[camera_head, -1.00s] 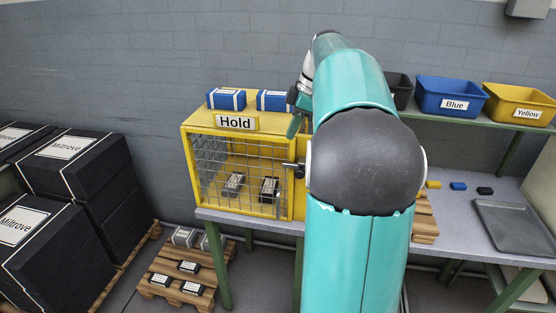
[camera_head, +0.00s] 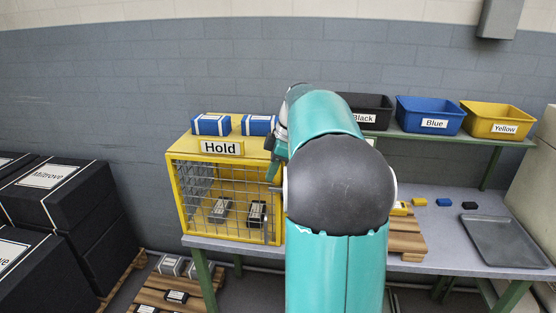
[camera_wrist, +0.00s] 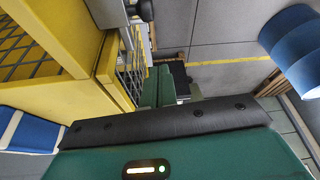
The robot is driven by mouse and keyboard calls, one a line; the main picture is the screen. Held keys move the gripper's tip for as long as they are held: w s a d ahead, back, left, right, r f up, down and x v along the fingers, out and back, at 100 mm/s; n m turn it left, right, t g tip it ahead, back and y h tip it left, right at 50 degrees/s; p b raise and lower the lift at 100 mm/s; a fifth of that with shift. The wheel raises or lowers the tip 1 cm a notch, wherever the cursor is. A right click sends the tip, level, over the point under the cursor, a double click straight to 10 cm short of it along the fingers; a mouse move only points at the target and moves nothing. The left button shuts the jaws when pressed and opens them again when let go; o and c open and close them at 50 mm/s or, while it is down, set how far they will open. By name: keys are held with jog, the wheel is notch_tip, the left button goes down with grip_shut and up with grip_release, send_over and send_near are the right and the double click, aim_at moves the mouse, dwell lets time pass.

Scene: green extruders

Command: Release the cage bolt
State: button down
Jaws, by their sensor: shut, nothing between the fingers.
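The yellow cage (camera_head: 176,200), labelled Hold, stands at the left end of the bench, and its mesh door looks closed. The grey metal bolt (camera_head: 275,188) is at the door's right edge, partly hidden by my arm. In the wrist view the bolt's grey housing (camera_wrist: 106,12) and black knob (camera_wrist: 143,10) are at the top, by the yellow frame. My gripper (camera_wrist: 165,86) is shut and empty, beside the cage's front and apart from the knob. In the head view my green gripper (camera_head: 271,168) shows just above the bolt, mostly hidden. I cannot tell how far the bolt is drawn.
Two small boxes (camera_head: 222,211) (camera_head: 257,214) sit inside the cage, and blue boxes (camera_head: 211,125) lie on top. Black (camera_head: 366,108), blue (camera_head: 428,114) and yellow (camera_head: 497,119) bins stand on the shelf. A grey tray (camera_head: 507,240) lies at right. A blue drum (camera_wrist: 292,50) shows in the wrist view.

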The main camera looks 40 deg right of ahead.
aim_at(281, 187)
jog(key=f, duration=0.1)
jog(key=s+d+f, duration=0.1)
jog(key=f, duration=0.3)
jog(key=shift+s+d+f, duration=0.1)
jog(key=shift+s+d, duration=0.05)
jog(key=shift+d, duration=0.05)
jog(key=shift+s+d, duration=0.1)
jog(key=shift+s, duration=0.05)
jog(key=s+d, duration=0.1)
jog(key=s, duration=0.1)
jog(key=s+d, duration=0.1)
jog(key=d, duration=0.1)
jog(key=shift+s, duration=0.35)
